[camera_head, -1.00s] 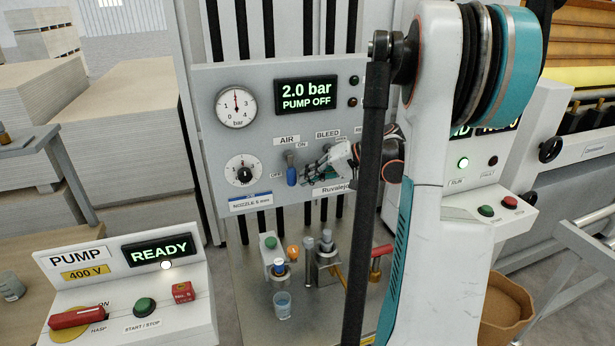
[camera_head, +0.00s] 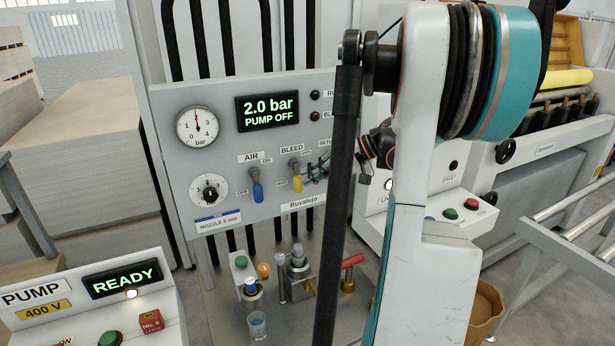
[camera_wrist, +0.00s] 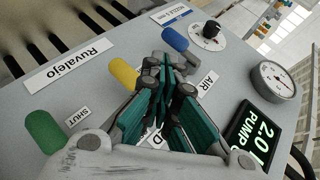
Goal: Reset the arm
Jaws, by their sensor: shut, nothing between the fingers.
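My gripper (camera_head: 317,170) is in front of the right part of the grey control panel (camera_head: 225,165), just right of the yellow BLEED lever (camera_head: 296,176). In the wrist view, its teal-padded fingers (camera_wrist: 166,66) are together and hold nothing. The yellow lever (camera_wrist: 124,75) shows to the left of the fingers there, the blue AIR lever (camera_wrist: 175,40) at their tips, and a green lever (camera_wrist: 45,132) at the lower left. The blue lever (camera_head: 257,190) also shows in the head view. I cannot tell whether the fingers touch any lever. My arm hides the panel's right side.
A pump box (camera_head: 125,305) reading READY stands at the lower left. A cup (camera_head: 257,325) and small fittings (camera_head: 299,268) sit below the panel. A second white control box (camera_head: 455,195) and a roller conveyor (camera_head: 570,225) are to the right.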

